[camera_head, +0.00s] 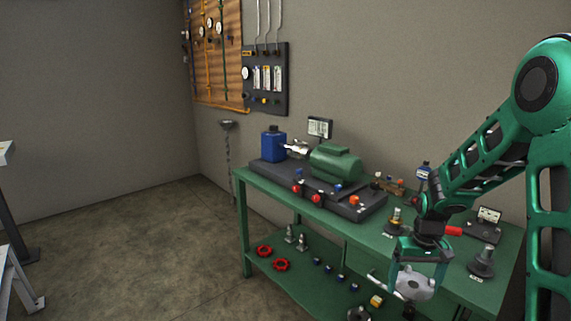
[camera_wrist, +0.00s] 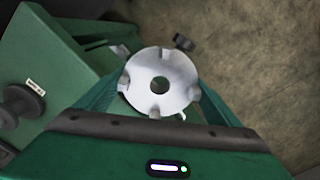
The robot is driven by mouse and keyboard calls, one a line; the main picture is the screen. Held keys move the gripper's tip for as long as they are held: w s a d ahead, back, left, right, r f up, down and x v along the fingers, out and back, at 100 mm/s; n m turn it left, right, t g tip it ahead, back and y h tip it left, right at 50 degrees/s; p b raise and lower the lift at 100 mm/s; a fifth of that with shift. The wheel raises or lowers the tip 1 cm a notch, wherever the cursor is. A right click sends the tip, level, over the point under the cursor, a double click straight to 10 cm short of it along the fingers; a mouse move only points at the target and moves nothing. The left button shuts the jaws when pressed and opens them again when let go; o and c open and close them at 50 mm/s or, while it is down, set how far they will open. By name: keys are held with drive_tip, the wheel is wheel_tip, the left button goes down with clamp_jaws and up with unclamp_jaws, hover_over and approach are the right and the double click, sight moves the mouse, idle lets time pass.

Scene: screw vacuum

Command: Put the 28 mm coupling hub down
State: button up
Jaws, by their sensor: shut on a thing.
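The coupling hub (camera_head: 413,284) is a silver-grey round metal piece with several lugs on its rim. My gripper (camera_head: 416,268) is shut on it and holds it in front of the green bench's front edge, apart from the top as far as I can tell. In the wrist view the hub (camera_wrist: 160,82) faces me, with a dark centre bore and notched lugs, between the green jaws. The fingertips are mostly hidden behind the hub and the gripper body. The size of the hub cannot be read.
The green bench (camera_head: 445,277) carries a pump unit with a green motor (camera_head: 335,163), a blue container (camera_head: 273,143) and a dark stepped piece (camera_head: 482,262) at right. Red rings (camera_head: 281,265) and small fittings lie on the lower shelf.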

drive_tip(key=w+a+f+n, duration=0.1)
drive_tip(key=w+a+f, duration=0.2)
drive_tip(key=a+f, duration=0.4)
drive_tip(key=shift+a+f, duration=0.3)
drive_tip(key=shift+f, duration=0.15)
drive_tip(key=shift+w, duration=0.1)
